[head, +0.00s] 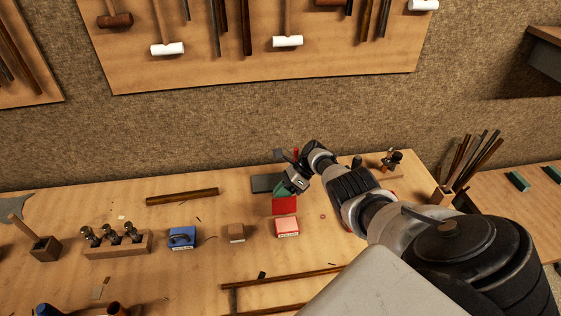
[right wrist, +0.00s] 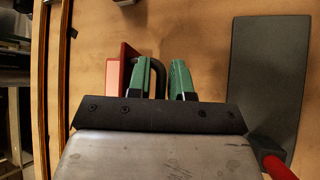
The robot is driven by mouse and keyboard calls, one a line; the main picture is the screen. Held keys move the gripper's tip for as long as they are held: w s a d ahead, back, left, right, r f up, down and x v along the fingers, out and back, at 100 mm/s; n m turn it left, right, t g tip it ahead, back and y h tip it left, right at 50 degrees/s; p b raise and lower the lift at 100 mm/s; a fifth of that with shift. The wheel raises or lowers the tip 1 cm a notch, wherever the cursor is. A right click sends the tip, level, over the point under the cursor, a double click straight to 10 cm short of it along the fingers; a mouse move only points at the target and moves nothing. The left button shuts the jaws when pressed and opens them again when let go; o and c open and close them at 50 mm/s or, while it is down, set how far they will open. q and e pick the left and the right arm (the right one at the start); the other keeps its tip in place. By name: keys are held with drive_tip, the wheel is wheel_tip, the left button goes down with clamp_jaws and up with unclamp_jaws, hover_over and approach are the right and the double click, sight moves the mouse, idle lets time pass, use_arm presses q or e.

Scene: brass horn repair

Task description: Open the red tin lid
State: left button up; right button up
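The red tin (head: 288,228) stands on the bench, pale red with a white label at its front. Its red lid (head: 284,206) stands raised behind it, at the tin's far edge. In the right wrist view the lid (right wrist: 117,78) shows nearly edge-on, with a dark loop handle (right wrist: 159,75). My right gripper (head: 285,186) is just behind the lid. Its two green fingers (right wrist: 161,84) are apart, one inside the handle loop beside the lid, the other beyond the handle bar. Much of the handle is hidden by the near finger. My left gripper is out of view.
A blue tin (head: 182,239) and a brown block (head: 236,233) stand left of the red tin. A dark grey plate (right wrist: 268,85) lies near the right gripper. Wooden strips (head: 285,278) lie in front. A pot of rods (head: 443,198) stands right.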

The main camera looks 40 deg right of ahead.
drive_tip(key=v, duration=1.1)
drive_tip(key=shift+b, duration=0.35)
